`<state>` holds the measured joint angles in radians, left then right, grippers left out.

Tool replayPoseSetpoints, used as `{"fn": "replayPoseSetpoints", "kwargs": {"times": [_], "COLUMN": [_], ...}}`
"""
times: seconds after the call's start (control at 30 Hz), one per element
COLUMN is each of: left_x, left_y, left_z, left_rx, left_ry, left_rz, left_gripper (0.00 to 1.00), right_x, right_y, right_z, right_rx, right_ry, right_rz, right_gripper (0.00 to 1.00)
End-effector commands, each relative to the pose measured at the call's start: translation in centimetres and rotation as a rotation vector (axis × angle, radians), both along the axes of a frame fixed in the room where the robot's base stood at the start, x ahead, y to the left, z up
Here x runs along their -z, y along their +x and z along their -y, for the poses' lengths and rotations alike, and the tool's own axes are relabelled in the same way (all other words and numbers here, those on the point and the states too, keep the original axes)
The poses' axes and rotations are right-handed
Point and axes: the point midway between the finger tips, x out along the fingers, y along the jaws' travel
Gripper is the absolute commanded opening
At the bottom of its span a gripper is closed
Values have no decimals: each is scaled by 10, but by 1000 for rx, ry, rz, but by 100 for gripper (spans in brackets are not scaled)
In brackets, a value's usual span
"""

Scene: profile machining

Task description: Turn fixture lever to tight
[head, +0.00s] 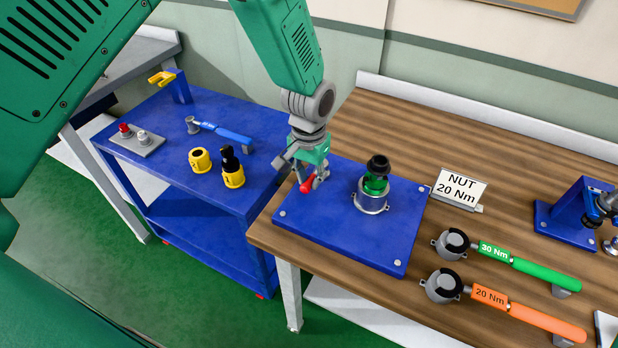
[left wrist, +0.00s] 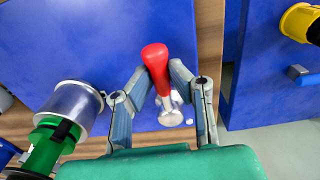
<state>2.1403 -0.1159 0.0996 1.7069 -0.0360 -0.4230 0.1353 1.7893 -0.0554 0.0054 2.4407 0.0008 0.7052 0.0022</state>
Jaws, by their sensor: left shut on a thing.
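The fixture is a blue plate (head: 335,235) on the wooden bench, with a silver cup (head: 371,203) holding an upright green and black part (head: 376,178). The fixture lever has a red handle (head: 306,184) and stands near the plate's left edge. My left gripper (head: 310,172) is over the lever, reaching down from above. In the left wrist view the red handle (left wrist: 155,58) lies between the fingers of my left gripper (left wrist: 161,75), which is shut on it. The lever's silver round base (left wrist: 171,118) shows below the handle. My right gripper is in no view.
A green 30 Nm wrench (head: 545,275) and an orange 20 Nm wrench (head: 540,322) lie in front. A blue cart (head: 180,180) with yellow sockets (head: 233,176) stands left, beyond a gap.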

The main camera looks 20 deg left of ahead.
Motion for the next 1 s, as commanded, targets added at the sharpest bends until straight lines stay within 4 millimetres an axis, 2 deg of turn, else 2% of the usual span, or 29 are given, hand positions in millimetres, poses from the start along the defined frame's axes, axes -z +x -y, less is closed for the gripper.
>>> {"fn": "replayPoseSetpoints", "kwargs": {"times": [0.43, 0.47, 0.5, 0.53, 0.83, 1.0], "left_x": [0, 0, 0, 0, -1, -17], "left_y": [3, 3, 2, 2, 0, 1], "left_z": [-2, -2, -2, -2, -3, -4], "left_rx": [-16, -16, -15, -15, -14, -14], "left_ry": [4, 4, 4, 5, 7, 7], "left_rz": [4, 4, 4, 3, 0, 1], "left_gripper": [0, 18, 32, 34, 34, 34], "right_x": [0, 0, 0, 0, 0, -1], "right_y": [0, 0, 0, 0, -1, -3], "right_z": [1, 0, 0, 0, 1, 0], "right_rx": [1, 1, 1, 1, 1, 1], "right_ry": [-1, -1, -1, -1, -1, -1], "right_rz": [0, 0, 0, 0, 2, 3], "right_gripper": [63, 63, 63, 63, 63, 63]}}
